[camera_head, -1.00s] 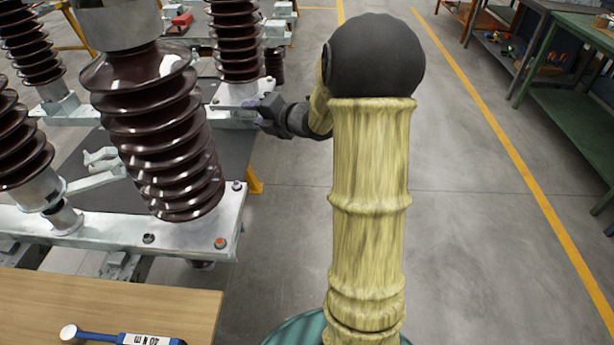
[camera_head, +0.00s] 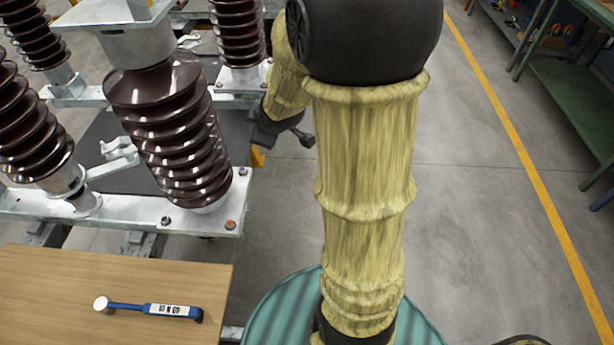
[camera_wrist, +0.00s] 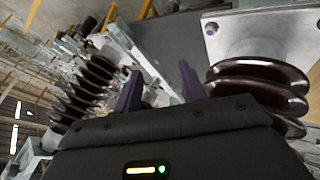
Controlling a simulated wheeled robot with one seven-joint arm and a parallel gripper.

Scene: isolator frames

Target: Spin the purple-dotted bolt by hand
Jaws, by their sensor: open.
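My gripper (camera_wrist: 159,82) is open and empty in the wrist view, its two purple-grey fingers apart. In the head view only its dark wrist part shows, right of the near insulator frame. A bolt (camera_wrist: 211,28) with a faint purplish tint sits on a pale metal plate (camera_wrist: 255,38) at the upper right of the wrist view, beyond and right of the fingers, untouched. In the head view, a bolt with an orange-red top (camera_head: 230,225) and a plain dark bolt (camera_head: 166,221) sit on the near steel beam (camera_head: 120,212). No clear purple dot shows there.
Brown ribbed insulators (camera_head: 170,125) stand on the steel frame close left of my arm. A wooden table (camera_head: 60,300) with a blue torque wrench (camera_head: 155,309) is at the lower left. Grey floor (camera_head: 470,220) is free on the right, before green workbenches (camera_head: 570,110).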

